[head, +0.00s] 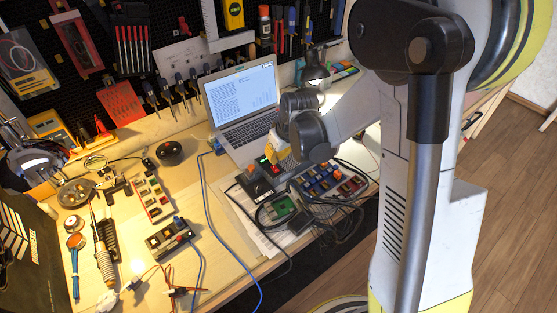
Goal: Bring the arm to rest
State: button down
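My arm reaches from the right side of the head view over the right part of the workbench (225,245). Its light grey link (352,112) runs to a dark round joint (312,135) in front of the laptop's right edge. Dark wrist parts (298,103) show just above and left of that joint. The fingers of my gripper cannot be made out among these dark parts, so its opening and anything in it are hidden.
An open laptop (240,98) stands just left of the wrist. Electronic boards (330,183) and loose cables lie below it. A lit lamp (316,76) is behind. The pegboard (150,45) carries several tools. Wooden floor (515,175) is clear at right.

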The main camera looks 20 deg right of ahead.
jog(key=s+r+m+t+h+p, duration=0.1)
jog(key=s+r+m+t+p, duration=0.2)
jog(key=s+r, duration=1.8)
jog(key=shift+s+r+m+p, duration=0.15)
jog(key=shift+r+m+p, duration=0.2)
jog(key=shift+r, duration=0.2)
